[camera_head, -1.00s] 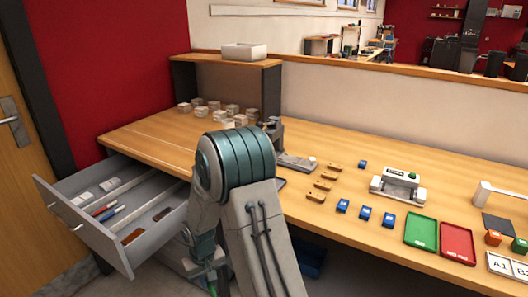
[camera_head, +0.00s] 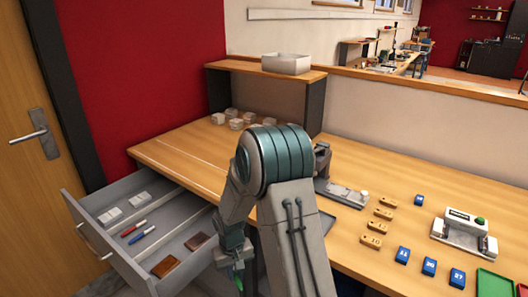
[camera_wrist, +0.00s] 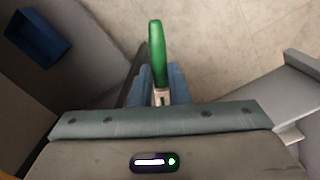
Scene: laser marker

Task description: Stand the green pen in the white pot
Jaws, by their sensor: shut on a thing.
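The green pen (camera_wrist: 157,55) is in my gripper (camera_wrist: 160,95) in the wrist view, sticking out beyond the fingertips. The blue-grey fingers are shut on its pale lower part, with floor behind it. In the head view the gripper (camera_head: 237,262) is low, between the open drawer and my arm, and a bit of the green pen (camera_head: 239,281) shows there. I cannot make out a white pot for certain; it may be hidden behind my arm or out of view.
The open drawer (camera_head: 98,240) holds a red pen (camera_head: 133,228), a blue pen (camera_head: 142,235), white blocks and brown pieces. Small whitish items (camera_head: 236,123) stand under the shelf (camera_head: 225,67). Wooden and blue blocks lie on the bench (camera_head: 345,240). A blue bin (camera_wrist: 38,36) shows in the wrist view.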

